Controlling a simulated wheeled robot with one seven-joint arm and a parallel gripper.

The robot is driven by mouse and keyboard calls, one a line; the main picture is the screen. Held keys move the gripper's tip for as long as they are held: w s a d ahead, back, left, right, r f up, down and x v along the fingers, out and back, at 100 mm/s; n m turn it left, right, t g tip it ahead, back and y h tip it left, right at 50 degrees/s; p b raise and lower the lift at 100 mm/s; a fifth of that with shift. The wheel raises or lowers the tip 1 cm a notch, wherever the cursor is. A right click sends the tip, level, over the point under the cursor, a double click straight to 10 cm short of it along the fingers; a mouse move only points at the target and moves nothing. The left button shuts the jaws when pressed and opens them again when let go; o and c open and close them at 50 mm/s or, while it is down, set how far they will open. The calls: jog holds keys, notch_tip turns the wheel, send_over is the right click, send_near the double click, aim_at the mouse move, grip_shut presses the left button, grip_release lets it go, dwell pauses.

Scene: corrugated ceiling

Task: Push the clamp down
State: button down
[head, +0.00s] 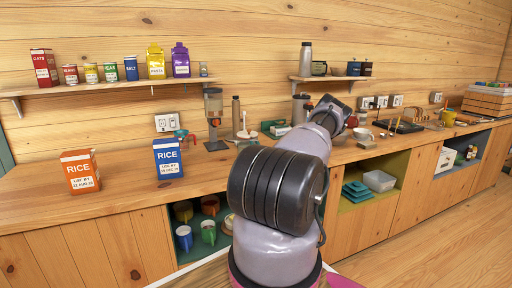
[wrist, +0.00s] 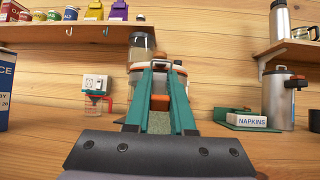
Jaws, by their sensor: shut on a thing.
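My gripper (wrist: 160,72) shows in the wrist view as two teal fingers reaching forward. They are shut on a small orange piece (wrist: 160,88) between them. A grinder-like device with a clear hopper (wrist: 142,46) stands behind the fingertips, its lower part hidden. In the head view this device (head: 213,104) stands at the back of the counter, left of my arm. My gripper is hidden behind my arm there. No part can be told for certain as the clamp, and I cannot tell whether the orange piece belongs to the device.
A measuring cup (wrist: 97,103) is left of the fingers. A napkins box (wrist: 246,121) and a steel pot (wrist: 279,98) are at right. A blue rice box (head: 168,160) and an orange rice box (head: 80,172) stand on the counter (head: 125,191). Wall shelves (head: 110,86) overhang it.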

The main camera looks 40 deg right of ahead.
dwell(0.3)
jog(key=c, duration=0.8)
grip_release()
jog(key=shift+o, duration=0.2)
notch_tip(320, 180, up, 10)
jog(key=shift+a, duration=0.1)
